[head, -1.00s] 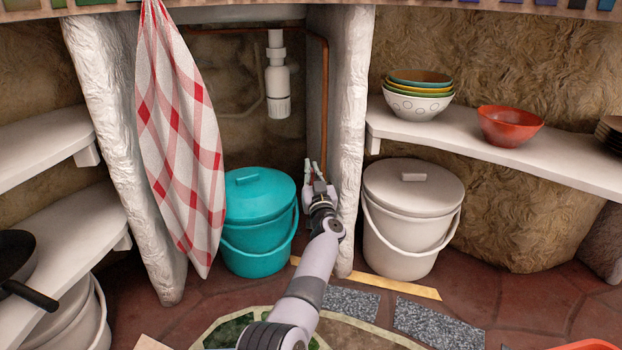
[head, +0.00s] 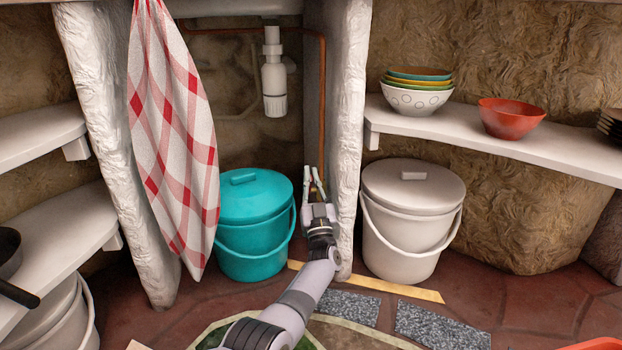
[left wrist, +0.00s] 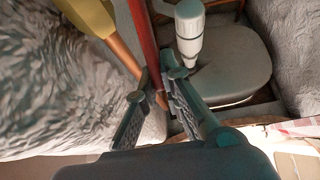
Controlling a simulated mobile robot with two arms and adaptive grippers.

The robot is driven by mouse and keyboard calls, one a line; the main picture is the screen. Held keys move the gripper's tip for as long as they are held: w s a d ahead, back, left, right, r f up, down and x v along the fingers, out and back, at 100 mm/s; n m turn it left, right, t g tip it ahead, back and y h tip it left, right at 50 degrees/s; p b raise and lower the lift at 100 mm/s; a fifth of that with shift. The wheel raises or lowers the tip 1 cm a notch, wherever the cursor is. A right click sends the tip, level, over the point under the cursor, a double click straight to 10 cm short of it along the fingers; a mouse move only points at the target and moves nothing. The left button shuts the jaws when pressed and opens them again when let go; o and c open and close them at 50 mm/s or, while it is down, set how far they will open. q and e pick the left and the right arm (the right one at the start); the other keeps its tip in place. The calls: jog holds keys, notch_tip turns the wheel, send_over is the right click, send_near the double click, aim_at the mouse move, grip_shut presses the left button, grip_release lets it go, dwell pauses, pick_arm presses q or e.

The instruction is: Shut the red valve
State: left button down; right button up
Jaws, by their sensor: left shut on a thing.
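The red valve shows in the left wrist view as a long red handle (left wrist: 144,42) running down to my fingers, beside a copper pipe (left wrist: 123,55) and a yellow fitting (left wrist: 90,14). My left gripper (left wrist: 156,88) has its fingertips on both sides of the handle's lower end and is shut on it. In the head view, the left gripper (head: 314,182) points up beside the pillar, below the vertical copper pipe (head: 322,110). The valve is mostly hidden there by my fingers. My right gripper is in neither view.
A teal lidded bucket (head: 254,225) stands just left of my gripper. A rough white pillar (head: 349,130) is close on the right, with a white bucket (head: 411,225) beyond it. A checkered towel (head: 175,140) hangs at left. A white drain trap (head: 273,80) hangs above.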

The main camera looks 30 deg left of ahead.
pick_arm(q)
jog(key=c, duration=2)
grip_release()
jog(key=v, duration=0.7)
jog(key=shift+s+d, duration=0.2)
jog(key=shift+f, duration=0.1)
